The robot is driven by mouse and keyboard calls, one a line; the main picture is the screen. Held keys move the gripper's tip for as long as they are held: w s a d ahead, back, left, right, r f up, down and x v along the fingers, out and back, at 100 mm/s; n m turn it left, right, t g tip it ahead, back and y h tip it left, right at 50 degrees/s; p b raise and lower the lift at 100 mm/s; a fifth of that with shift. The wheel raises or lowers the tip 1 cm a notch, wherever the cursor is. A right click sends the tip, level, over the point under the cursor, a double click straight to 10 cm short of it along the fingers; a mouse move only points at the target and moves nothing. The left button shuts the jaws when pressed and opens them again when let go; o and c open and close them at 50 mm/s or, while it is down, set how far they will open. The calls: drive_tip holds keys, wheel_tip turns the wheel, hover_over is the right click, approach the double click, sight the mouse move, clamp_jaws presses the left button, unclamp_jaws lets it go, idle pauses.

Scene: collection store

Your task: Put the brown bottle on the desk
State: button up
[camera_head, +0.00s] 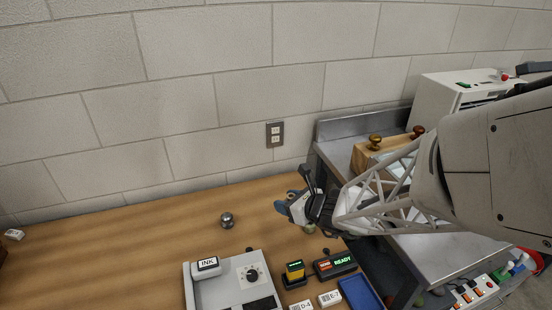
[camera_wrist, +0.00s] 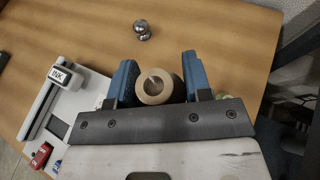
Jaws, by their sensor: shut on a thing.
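In the head view my gripper (camera_head: 296,207) is over the right part of the wooden desk (camera_head: 130,245), near the metal bench. The bottle is mostly hidden there by the gripper. The desk also fills much of the wrist view (camera_wrist: 225,45). I cannot tell whether the bottle touches the desk.
A shiny metal knob-like object (camera_head: 227,220) stands on the desk, left of my gripper. A grey device with an INK label (camera_head: 207,264), a READY display (camera_head: 335,263) and a blue tray (camera_head: 360,293) lie in front. The left desk is largely clear. A metal bench (camera_head: 340,150) is at right.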

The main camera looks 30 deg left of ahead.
drive_tip(key=s+a+f+n+g, duration=0.2)
drive_tip(key=s+a+f, duration=0.2)
drive_tip(key=a, duration=0.6)
drive_tip(key=s+a+f+n+g, duration=0.2)
drive_tip(key=s+a+f+g, duration=0.1)
drive_tip(key=a, duration=0.7)
drive_tip(key=s+a+f+n+g, duration=0.2)
drive_tip(key=s+a+f, duration=0.3)
drive_tip(key=a, duration=0.5)
drive_tip(key=shift+s+a+f+n+g, duration=0.15)
drive_tip(key=shift+s+g, duration=0.1)
drive_tip(key=shift+s, duration=0.2)
drive_tip(key=shift+s+d+f+n+g, duration=0.1)
drive_tip(key=shift+s+g, duration=0.1)
drive_tip(key=shift+s, duration=0.25)
drive_tip(key=shift+s+a+f+n+g, duration=0.15)
drive_tip(key=shift+s+g, duration=0.1)
drive_tip(key=shift+s, duration=0.2)
hover_over(166, 217)
drive_tip(key=shift+f, duration=0.7)
drive_tip(key=shift+f, duration=1.75)
drive_tip(key=shift+f, duration=0.1)
